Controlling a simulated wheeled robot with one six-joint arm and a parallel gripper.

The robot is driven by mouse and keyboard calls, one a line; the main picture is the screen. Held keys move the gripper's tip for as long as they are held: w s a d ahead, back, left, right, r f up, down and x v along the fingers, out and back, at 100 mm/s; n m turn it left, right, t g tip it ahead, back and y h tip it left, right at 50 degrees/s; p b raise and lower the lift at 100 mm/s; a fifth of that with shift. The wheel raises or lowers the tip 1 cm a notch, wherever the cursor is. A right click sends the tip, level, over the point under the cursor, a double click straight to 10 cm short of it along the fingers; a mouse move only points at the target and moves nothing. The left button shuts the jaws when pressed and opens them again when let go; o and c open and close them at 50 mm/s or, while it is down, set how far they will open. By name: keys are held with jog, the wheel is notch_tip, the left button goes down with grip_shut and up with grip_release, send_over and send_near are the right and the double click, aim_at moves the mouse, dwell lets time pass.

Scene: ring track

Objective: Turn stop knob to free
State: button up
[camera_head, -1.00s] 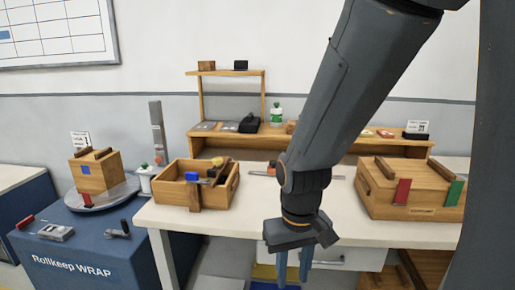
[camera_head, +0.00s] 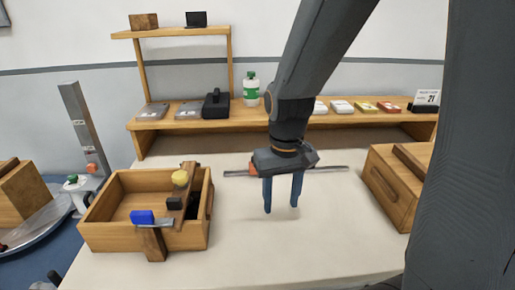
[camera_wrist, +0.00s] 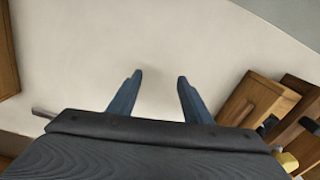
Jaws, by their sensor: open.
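My gripper (camera_head: 281,208) is open and empty, with its blue fingers pointing down over the bare worktop. It also shows open in the wrist view (camera_wrist: 160,76). I cannot tell for sure which part is the stop knob. A small white knob with a green top (camera_head: 75,182) stands at the left beside the round turntable (camera_head: 38,226), far left of my gripper. A yellow round knob (camera_head: 180,178) sits on a wooden bar across the open wooden box (camera_head: 100,240). No free or stop marking is legible.
A grey post (camera_head: 82,120) stands behind the turntable. A thin metal rod (camera_head: 330,169) lies behind my gripper. A closed wooden case (camera_head: 392,185) is at the right. A shelf (camera_head: 150,140) with a green-white bottle (camera_head: 251,90) runs along the back. The middle worktop (camera_head: 270,255) is clear.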

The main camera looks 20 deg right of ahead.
jog(key=shift+n, duration=0.4)
jog(key=w+r, duration=0.2)
jog(key=w, duration=0.5)
jog(key=w+r+p, duration=0.1)
jog(key=w+r, duration=0.1)
jog(key=w, duration=0.6)
jog(key=w+r+p, duration=0.1)
jog(key=w+r, duration=0.1)
jog(key=w, duration=0.6)
jog(key=shift+r, duration=0.4)
jog(key=shift+w+f+p, duration=0.15)
jog(key=shift+f+p, duration=0.05)
jog(key=shift+p, duration=0.15)
notch_tip(320, 180, down, 7)
jog(key=shift+f+p, duration=0.15)
jog(key=shift+p, duration=0.55)
jog(key=shift+c, duration=0.4)
jog(key=c, duration=1)
